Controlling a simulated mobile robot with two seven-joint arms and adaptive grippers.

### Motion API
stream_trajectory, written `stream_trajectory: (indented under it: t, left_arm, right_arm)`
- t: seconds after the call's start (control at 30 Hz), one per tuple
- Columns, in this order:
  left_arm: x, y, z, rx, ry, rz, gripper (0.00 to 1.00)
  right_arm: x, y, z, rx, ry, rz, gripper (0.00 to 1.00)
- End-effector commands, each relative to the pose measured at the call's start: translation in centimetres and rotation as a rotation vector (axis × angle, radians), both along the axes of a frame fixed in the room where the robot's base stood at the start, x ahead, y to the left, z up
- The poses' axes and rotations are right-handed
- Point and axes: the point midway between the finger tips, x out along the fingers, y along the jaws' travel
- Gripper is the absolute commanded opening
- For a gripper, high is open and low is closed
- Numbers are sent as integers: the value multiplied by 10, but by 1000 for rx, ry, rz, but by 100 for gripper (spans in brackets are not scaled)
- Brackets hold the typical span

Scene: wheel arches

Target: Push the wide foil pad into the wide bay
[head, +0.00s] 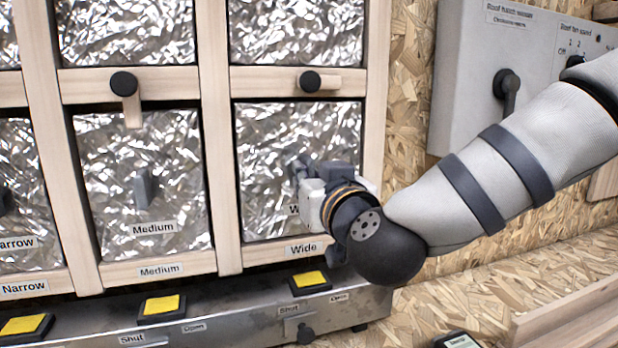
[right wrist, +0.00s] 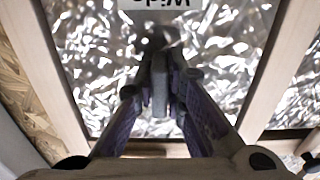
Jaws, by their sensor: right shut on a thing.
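The wide foil pad (head: 270,135) is a crinkled silver panel within the wooden frame of the wide bay (head: 372,100), above the frame's "Wide" label. It also fills much of the right wrist view (right wrist: 235,65), with its own "Wide" label upside down at the top. My right gripper (head: 312,172) is in front of the pad's lower right part. In the right wrist view its fingers (right wrist: 160,85) are shut on the pad's grey grip tab (right wrist: 160,98). The gripper hides part of the pad and its label. How deep the pad sits cannot be told. My left gripper is not in view.
A wooden turn-latch (head: 330,83) above the wide bay lies sideways; the one above the medium pad (head: 140,165) points down over it. A metal ledge with yellow pads (head: 310,279) runs below. A grey control box (head: 480,85) is at the upper right.

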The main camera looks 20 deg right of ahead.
Motion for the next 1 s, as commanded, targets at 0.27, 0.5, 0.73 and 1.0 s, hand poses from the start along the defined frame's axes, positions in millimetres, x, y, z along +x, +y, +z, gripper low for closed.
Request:
stream_trajectory:
  t: [0.27,0.5,0.73,1.0]
  left_arm:
    - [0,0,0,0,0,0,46]
    - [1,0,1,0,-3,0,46]
    - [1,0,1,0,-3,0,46]
    - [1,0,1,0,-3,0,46]
  right_arm:
    - [0,0,0,0,0,0,0]
    - [4,0,0,0,0,0,0]
    - [6,0,0,1,0,0,35]
    - [4,0,0,0,1,0,35]
